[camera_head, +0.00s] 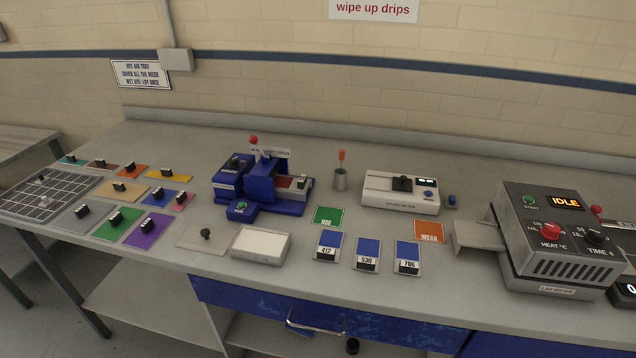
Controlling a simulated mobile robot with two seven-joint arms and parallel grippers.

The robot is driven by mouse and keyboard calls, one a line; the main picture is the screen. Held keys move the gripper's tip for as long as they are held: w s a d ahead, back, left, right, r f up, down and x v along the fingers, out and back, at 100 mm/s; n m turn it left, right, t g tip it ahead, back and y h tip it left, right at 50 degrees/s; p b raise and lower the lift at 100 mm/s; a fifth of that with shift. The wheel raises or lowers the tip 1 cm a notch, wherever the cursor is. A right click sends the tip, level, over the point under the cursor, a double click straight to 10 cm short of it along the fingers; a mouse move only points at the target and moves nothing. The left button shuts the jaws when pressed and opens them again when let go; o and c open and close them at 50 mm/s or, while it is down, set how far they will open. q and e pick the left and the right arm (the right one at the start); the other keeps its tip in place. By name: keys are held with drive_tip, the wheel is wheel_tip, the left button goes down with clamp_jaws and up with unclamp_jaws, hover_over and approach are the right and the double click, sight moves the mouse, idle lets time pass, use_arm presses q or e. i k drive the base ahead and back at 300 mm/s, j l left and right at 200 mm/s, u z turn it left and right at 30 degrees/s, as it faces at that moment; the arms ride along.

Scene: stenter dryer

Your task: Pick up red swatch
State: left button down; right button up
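Several coloured swatches, each with a small black grip on top, lie at the left of the grey bench. A pinkish swatch (187,199) lies further right, beside a blue swatch (151,201). Neither of my grippers shows in the head view.
A dark gridded board (60,185) is left of the swatches. Right of them stand a blue machine (262,187), a white block (261,246), a white instrument (400,200) and a grey lab dryer (540,240). Three numbered blue cards (368,247) lie near the front edge.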

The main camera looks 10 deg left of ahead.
sight(285, 183)
drive_tip(key=j+z, duration=0.15)
drive_tip(key=z, duration=0.35)
drive_tip(key=j+z, duration=0.1)
drive_tip(key=z, duration=0.4)
drive_tip(key=k+j+z, duration=0.15)
drive_tip(key=j+z, duration=0.15)
drive_tip(key=k+j+z, duration=0.3)
drive_tip(key=k+j, duration=0.2)
drive_tip(key=j, duration=0.2)
drive_tip(key=k+j+z, duration=0.15)
drive_tip(key=j, duration=0.25)
drive_tip(key=k+j, duration=0.2)
drive_tip(key=j, duration=0.15)
drive_tip(key=j+z, duration=0.05)
